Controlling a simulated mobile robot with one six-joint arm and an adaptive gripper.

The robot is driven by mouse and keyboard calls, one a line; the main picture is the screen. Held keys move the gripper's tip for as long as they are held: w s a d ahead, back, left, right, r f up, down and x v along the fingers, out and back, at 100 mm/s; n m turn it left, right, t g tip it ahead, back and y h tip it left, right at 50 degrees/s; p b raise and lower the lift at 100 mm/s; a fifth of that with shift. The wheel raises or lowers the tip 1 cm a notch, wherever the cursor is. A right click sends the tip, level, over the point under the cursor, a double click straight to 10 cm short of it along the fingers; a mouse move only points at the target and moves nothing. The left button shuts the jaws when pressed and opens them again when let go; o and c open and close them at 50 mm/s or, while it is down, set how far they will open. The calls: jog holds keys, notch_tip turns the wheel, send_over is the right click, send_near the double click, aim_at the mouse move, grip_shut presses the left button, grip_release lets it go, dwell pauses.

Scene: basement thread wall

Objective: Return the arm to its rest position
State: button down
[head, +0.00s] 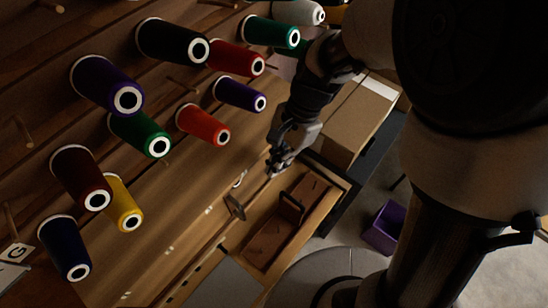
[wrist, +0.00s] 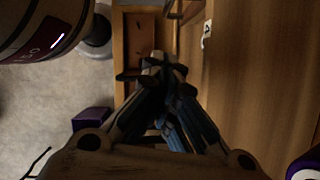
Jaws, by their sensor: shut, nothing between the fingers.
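My gripper (head: 276,168) hangs at the end of my arm, in front of the wooden thread wall (head: 185,210) and above an open wooden drawer (head: 335,196). In the wrist view my gripper (wrist: 160,62) points toward the drawer (wrist: 120,75). Its fingers are together with nothing between them. My arm comes down from the upper right of the head view and hides part of the wall's right side.
Several thread cones, such as a red one (head: 232,57) and a yellow one (head: 122,203), stick out from pegs. A cardboard box (head: 350,120) stands behind the drawer. A purple bin (head: 384,226) stands on the floor, which is partly clear.

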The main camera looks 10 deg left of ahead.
jog(key=shift+s+r, duration=0.15)
jog(key=s+d+r+n+t+h+b, duration=0.1)
jog(key=s+d+n+t+b, duration=0.3)
jog(key=d+b, duration=0.2)
jog(key=s+d+r+n+t+h+b, duration=0.2)
jog(key=s+d+n+b, duration=0.3)
jog(key=d, duration=0.5)
jog(key=shift+d+t+b, duration=0.4)
jog(key=shift+t+b, duration=0.05)
jog(key=shift+t, duration=0.45)
jog(key=shift+r, duration=0.1)
